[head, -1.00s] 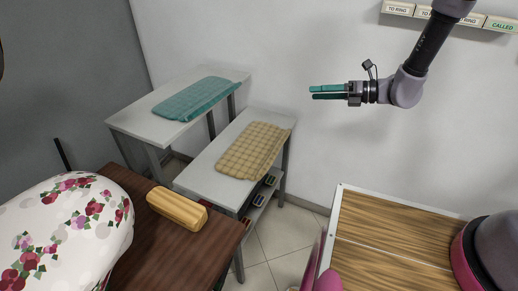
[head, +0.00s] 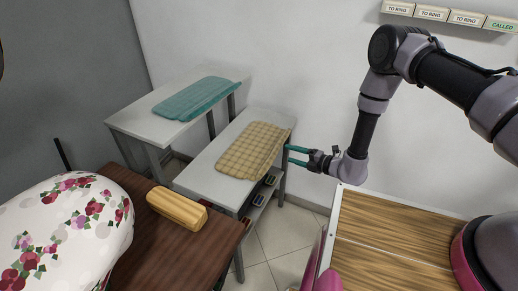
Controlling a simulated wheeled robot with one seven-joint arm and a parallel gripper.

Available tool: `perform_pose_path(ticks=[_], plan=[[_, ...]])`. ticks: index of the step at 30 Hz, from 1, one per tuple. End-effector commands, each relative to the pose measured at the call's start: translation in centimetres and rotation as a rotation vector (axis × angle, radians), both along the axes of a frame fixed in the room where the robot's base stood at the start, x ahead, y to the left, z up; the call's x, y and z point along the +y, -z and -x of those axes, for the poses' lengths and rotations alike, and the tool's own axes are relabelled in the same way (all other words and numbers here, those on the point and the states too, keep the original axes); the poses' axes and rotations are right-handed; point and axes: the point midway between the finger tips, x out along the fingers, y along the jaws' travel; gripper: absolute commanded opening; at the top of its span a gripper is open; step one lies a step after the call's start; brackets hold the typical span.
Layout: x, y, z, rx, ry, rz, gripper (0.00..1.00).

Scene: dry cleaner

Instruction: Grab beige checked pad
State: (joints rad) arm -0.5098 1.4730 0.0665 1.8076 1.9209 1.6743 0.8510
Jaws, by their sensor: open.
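The beige checked pad (head: 253,151) lies flat on a light grey table (head: 200,173) in the middle of the head view. Its right end reaches close to the table's right edge. My gripper (head: 289,155) has teal fingers pointing left at the pad's right end. The fingers are apart with a gap between them. I cannot tell whether the pad's edge lies between the fingertips or just beyond them.
A teal checked pad (head: 194,98) lies on another grey table (head: 141,119) behind left. A yellow block (head: 177,209) sits on a dark brown table (head: 128,184) beside a floral padded form (head: 65,228). A wood-topped surface (head: 390,235) is at right. Small items sit on a shelf under the pad's table.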

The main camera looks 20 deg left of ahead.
Motion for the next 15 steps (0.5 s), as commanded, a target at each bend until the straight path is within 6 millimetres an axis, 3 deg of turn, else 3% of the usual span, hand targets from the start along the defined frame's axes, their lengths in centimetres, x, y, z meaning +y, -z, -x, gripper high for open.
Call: perform_pose_path(ticks=[15], plan=[[5.1, 1.4, -1.6, -0.002, -0.003, 0.001, 0.67]])
